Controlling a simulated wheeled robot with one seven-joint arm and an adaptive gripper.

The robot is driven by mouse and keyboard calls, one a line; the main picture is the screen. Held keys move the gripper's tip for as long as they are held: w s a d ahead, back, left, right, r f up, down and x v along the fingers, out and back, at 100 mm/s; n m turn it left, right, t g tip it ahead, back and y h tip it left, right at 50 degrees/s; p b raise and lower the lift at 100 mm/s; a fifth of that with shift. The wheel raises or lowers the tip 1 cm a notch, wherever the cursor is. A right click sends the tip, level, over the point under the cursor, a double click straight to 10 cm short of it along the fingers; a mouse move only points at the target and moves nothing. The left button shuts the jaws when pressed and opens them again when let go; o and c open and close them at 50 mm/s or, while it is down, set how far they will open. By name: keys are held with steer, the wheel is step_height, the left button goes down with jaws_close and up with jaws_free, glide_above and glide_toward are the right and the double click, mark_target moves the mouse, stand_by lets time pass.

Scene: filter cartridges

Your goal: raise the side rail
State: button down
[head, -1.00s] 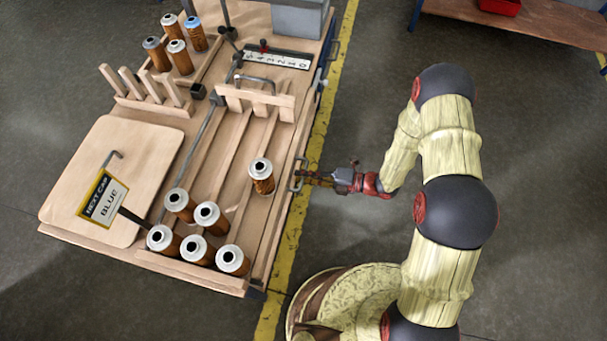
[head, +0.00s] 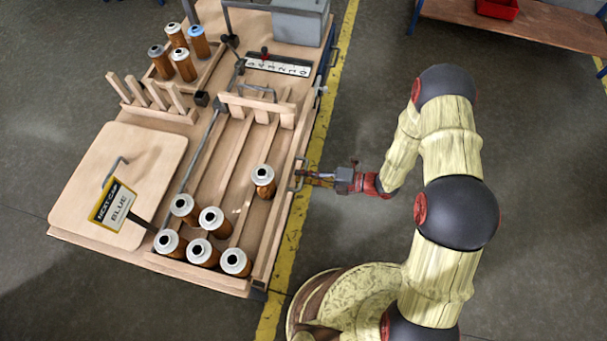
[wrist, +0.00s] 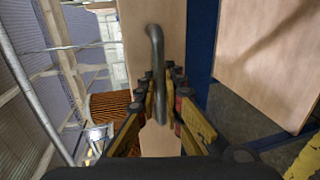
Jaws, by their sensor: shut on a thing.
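The side rail (head: 284,218) is the long pale wooden edge on the right of the wooden bench top. A grey metal bar handle (head: 296,174) stands out from it. My gripper (head: 306,177) reaches in from the right and is shut on this handle. In the wrist view the handle (wrist: 156,60) runs down between my two fingers (wrist: 163,100), against pale wood. Several brown cartridges with silver tops stand in the lanes beside the rail; the nearest one (head: 264,182) is close to the handle. The fingertips are small and partly hidden in the head view.
A yellow floor line (head: 322,125) runs along the bench's right side. A slotted wooden gate (head: 258,105) crosses the lanes. More cartridges (head: 183,62) stand at the back left. Open floor lies to the right.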

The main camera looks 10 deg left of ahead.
steer(key=shift+w+r, duration=0.1)
steer(key=shift+r, duration=0.55)
steer(key=c, duration=2)
jaws_free()
steer(key=shift+o, duration=0.2)
steer(key=shift+d, duration=0.15)
steer(key=v, duration=1.1)
steer(key=shift+d, duration=0.4)
